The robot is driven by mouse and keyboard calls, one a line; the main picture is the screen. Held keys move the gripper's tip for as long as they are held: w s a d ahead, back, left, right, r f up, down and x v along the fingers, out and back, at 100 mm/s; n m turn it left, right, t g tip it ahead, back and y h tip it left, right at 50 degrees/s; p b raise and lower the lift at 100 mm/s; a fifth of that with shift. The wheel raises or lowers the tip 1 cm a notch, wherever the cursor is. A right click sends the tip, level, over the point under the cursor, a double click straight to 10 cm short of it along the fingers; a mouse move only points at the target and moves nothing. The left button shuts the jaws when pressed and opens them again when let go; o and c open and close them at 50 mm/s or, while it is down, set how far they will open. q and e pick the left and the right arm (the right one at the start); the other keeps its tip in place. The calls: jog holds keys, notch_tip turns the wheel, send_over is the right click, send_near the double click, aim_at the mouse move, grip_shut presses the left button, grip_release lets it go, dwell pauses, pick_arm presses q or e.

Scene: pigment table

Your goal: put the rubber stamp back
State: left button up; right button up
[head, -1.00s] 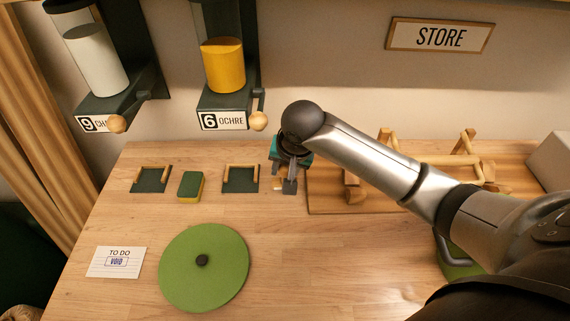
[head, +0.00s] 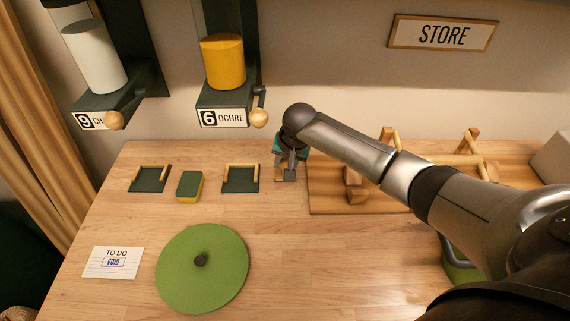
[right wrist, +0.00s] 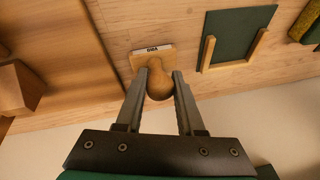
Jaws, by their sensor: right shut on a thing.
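The rubber stamp (right wrist: 153,62) shows in the right wrist view, with a round wooden handle and a wooden base with a small black-and-white label. My right gripper (right wrist: 160,84) is shut on its handle, one finger on each side. In the head view my right gripper (head: 287,173) is near the back of the table, just right of a dark green pad with wooden edging (head: 241,180). There the arm and gripper mostly hide the stamp. I cannot tell whether its base touches the table. A similar edged pad (head: 149,180) lies further left. My left gripper is not in view.
A green-yellow sponge (head: 189,186) lies between the pads. A wooden board (head: 330,202) with a wooden rack is close right of the gripper. A green disc (head: 222,285) and a card stamped VOID (head: 113,262) lie in front. Dispensers hang behind at left.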

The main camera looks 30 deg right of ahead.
jog(key=shift+w+f, duration=0.1)
jog(key=shift+f, duration=0.05)
jog(key=o, duration=1)
jog(key=shift+o, duration=0.2)
jog(key=p+v, duration=0.2)
jog(key=v, duration=1)
